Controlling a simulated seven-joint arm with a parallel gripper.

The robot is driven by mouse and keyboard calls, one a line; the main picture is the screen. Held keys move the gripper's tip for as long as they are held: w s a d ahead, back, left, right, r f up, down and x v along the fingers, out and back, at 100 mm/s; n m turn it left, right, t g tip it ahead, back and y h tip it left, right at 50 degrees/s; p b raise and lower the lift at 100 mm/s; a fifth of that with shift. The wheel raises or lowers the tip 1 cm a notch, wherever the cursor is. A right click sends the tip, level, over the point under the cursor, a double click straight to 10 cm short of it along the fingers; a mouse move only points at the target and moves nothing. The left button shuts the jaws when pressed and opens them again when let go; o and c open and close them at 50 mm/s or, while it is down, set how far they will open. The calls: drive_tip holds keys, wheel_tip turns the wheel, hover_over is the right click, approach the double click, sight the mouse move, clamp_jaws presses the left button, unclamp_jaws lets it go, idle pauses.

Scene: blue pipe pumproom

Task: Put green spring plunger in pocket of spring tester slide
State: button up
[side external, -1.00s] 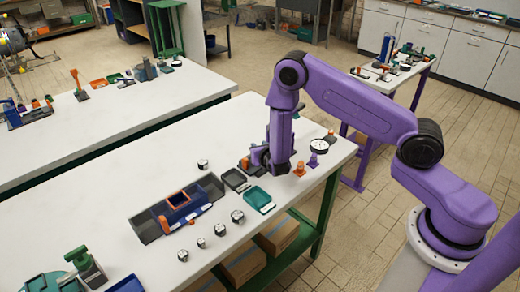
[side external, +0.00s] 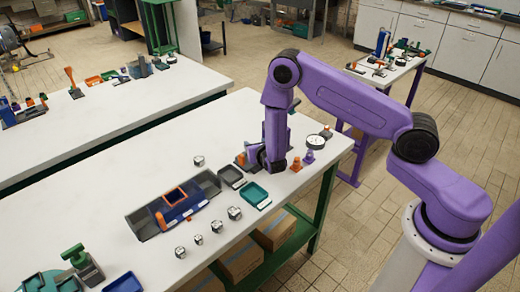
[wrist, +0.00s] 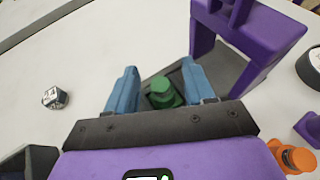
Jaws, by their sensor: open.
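The green spring plunger (wrist: 161,92) stands between the two blue fingers of my open gripper (wrist: 158,70) in the wrist view. It has a round head on a wider base and sits on a dark grey plate. I see gaps on both sides, so neither finger clearly touches it. In the side view my gripper (side external: 264,158) is low over the table's far right part, and my arm hides the plunger. What looks like the spring tester slide, a blue block with an orange-rimmed pocket (side external: 175,198), sits in a long grey trough (side external: 148,229) to the left.
A purple upright frame (wrist: 250,35) stands just beyond my right finger. An orange plunger (wrist: 294,158) and a round dial (side external: 318,142) are to the right. Grey (side external: 231,176) and teal (side external: 254,192) trays lie nearby.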

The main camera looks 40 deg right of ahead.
drive_tip(key=v, duration=1.2)
drive_tip(key=s+d+r+m+g+h, duration=0.3)
drive_tip(key=s+d+r+m+g, duration=0.2)
drive_tip(key=s+r+m, duration=0.5)
drive_tip(key=s+a+r+m+g+y, duration=0.2)
drive_tip(key=s+y, duration=0.1)
drive_tip(key=s, duration=0.3)
drive_tip(key=s+a+r+m+g+y, duration=0.2)
drive_tip(key=s+m+y, duration=0.1)
drive_tip(key=s, duration=0.4)
drive_tip(key=s+a+r+m+g+y, duration=0.1)
drive_tip(key=s+a+m+g+y, duration=0.1)
drive_tip(key=s, duration=0.5)
drive_tip(key=shift+r+m+g+y, duration=0.4)
drive_tip(key=shift+m+y, duration=0.1)
drive_tip(key=shift+y, duration=0.2)
